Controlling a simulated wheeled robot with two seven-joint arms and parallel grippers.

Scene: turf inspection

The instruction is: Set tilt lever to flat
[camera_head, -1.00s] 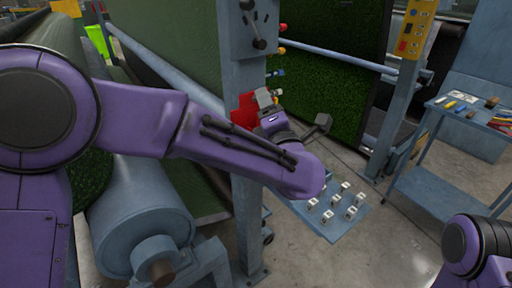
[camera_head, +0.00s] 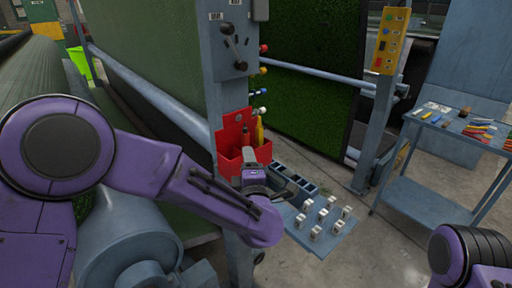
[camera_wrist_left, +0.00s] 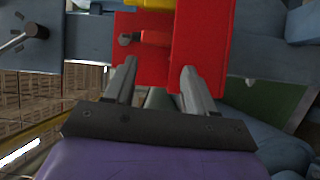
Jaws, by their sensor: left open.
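A grey post panel (camera_head: 226,52) carries a lever (camera_head: 235,55) with dark knobs, set at a slant, below small white labels. In the left wrist view a lever with a round dark end (camera_wrist_left: 32,31) shows at the left edge. My left gripper (camera_head: 250,158) is below the panel, in front of the red holder (camera_head: 233,130), apart from the lever. In the left wrist view its two fingers (camera_wrist_left: 158,76) are spread with nothing between them, and the red holder lies beyond. My right arm shows at the lower right; its gripper is out of the frame.
Coloured knobs (camera_head: 263,70) stick out from the post's right side. A blue shelf (camera_head: 338,240) with several small white blocks and a divided blue tray (camera_head: 292,183) lie right of my left gripper. A tool cart (camera_head: 425,205) stands at right. Rollers and green turf fill the left.

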